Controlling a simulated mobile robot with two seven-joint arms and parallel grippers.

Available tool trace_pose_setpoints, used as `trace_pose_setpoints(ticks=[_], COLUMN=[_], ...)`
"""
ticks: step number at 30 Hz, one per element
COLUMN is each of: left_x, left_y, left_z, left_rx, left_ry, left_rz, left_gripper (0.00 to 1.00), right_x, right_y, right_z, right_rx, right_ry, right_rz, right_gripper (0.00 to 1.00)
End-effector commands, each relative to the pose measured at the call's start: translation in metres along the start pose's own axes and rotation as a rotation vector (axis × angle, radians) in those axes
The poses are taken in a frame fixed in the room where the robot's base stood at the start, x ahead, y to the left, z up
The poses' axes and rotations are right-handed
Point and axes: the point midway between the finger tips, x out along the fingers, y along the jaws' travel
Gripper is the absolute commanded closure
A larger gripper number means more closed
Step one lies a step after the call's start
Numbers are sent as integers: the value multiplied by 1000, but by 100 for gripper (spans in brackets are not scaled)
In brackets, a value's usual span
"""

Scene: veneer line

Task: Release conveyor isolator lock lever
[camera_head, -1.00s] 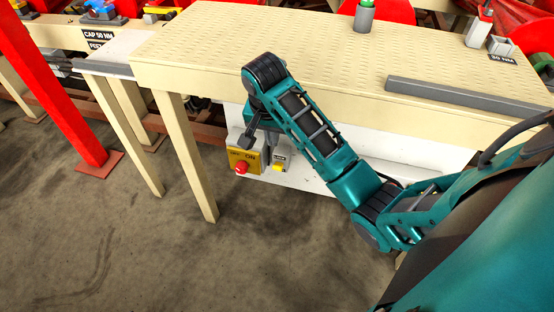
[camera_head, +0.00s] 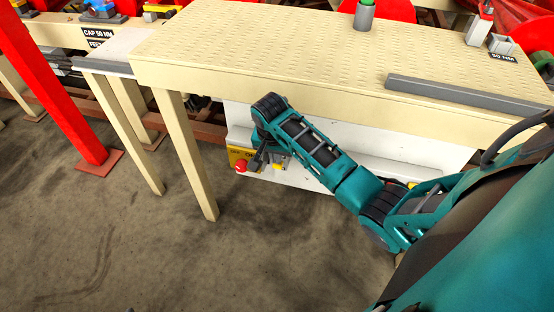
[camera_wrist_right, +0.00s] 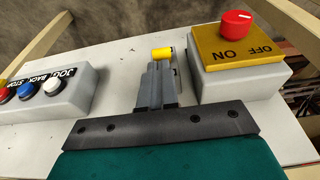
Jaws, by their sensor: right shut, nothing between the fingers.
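The isolator is a grey box with a yellow ON/OFF plate (camera_wrist_right: 240,46) and a red knob (camera_wrist_right: 237,22). It also shows in the head view, with its red knob (camera_head: 241,165) partly beside my gripper. The yellow tip of the lock lever (camera_wrist_right: 162,53) appears just beyond my right gripper (camera_wrist_right: 157,76), left of the isolator box in the wrist view. The fingers are shut with nothing between them. Whether they touch the lever is not clear, and the fingers hide its lower part. In the head view my right gripper (camera_head: 257,158) is beside the isolator, below the table edge. My left gripper is not in view.
A grey button box (camera_wrist_right: 45,95) with red, blue and white buttons sits left of my gripper on the white panel (camera_wrist_right: 115,58). A table leg (camera_head: 187,155) stands left of the isolator.

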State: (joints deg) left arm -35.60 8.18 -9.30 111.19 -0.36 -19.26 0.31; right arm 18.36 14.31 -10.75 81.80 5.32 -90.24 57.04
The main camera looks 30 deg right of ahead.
Motion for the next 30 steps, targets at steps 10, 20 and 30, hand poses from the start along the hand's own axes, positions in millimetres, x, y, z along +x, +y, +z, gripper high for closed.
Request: trace_pose_setpoints(ticks=[10,20,30], left_x=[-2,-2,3], left_y=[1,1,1], left_z=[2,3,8], left_rx=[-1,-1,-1], left_ry=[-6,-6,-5], left_rz=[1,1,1], left_gripper=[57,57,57], right_x=[31,32,37], right_y=[-1,-1,-10], right_z=[0,0,-6], right_rx=[0,0,0], right_ry=[0,0,36], right_rz=[-2,-2,-3], right_gripper=[100,100,100])
